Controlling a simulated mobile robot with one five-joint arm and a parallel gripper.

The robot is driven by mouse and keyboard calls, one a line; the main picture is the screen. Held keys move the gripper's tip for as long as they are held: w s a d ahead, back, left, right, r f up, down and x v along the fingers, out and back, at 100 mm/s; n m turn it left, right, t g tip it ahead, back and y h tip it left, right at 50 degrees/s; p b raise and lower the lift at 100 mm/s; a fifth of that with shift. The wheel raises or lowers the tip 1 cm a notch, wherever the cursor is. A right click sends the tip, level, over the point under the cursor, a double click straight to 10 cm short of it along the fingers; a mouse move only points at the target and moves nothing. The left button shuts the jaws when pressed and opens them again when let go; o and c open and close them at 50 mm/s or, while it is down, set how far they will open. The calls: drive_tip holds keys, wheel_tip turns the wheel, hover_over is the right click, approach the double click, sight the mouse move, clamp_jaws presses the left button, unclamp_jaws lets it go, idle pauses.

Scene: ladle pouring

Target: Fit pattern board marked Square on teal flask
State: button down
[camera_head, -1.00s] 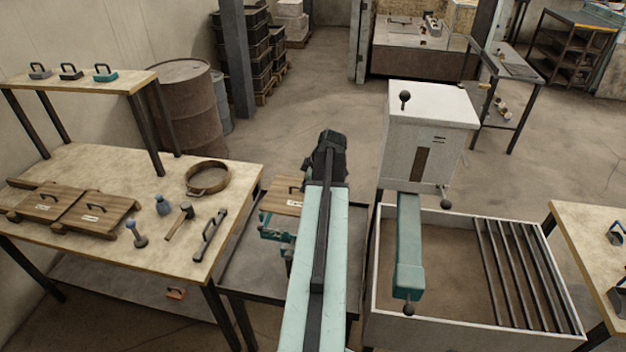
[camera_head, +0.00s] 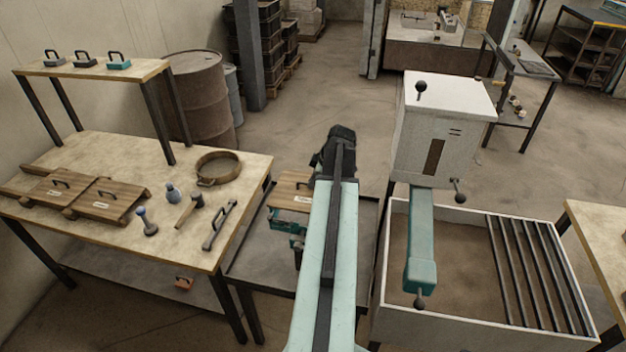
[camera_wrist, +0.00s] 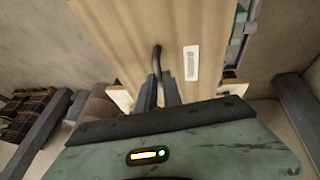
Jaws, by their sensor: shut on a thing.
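A pale wooden pattern board (camera_head: 291,190) shows left of my arm in the head view, over the middle table. In the wrist view the board (camera_wrist: 125,40) fills the top middle, with a white label (camera_wrist: 191,63) too blurred to read. My gripper (camera_wrist: 166,92) is shut on the board's dark curved handle (camera_wrist: 157,62). My arm hides the gripper in the head view. A teal flask (camera_head: 286,221) shows just below the board, partly hidden by board and arm. I cannot tell whether the board touches it.
Left is a bench (camera_head: 110,165) with two other boards (camera_head: 100,203), a round sieve (camera_head: 217,168) and hand tools. A white cabinet machine (camera_head: 445,125) with a teal arm stands right of my arm, beside a pale tray (camera_head: 460,335) with dark bars. Floor is open beyond.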

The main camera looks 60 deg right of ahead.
wheel_tip(320, 180, down, 2)
drive_tip(key=shift+b, duration=0.5)
drive_tip(key=shift+s+r, duration=0.1)
idle(0.4)
drive_tip(key=shift+f+b, duration=2.35)
drive_tip(key=shift+f, duration=0.1)
drive_tip(key=c, duration=1.4)
unclamp_jaws()
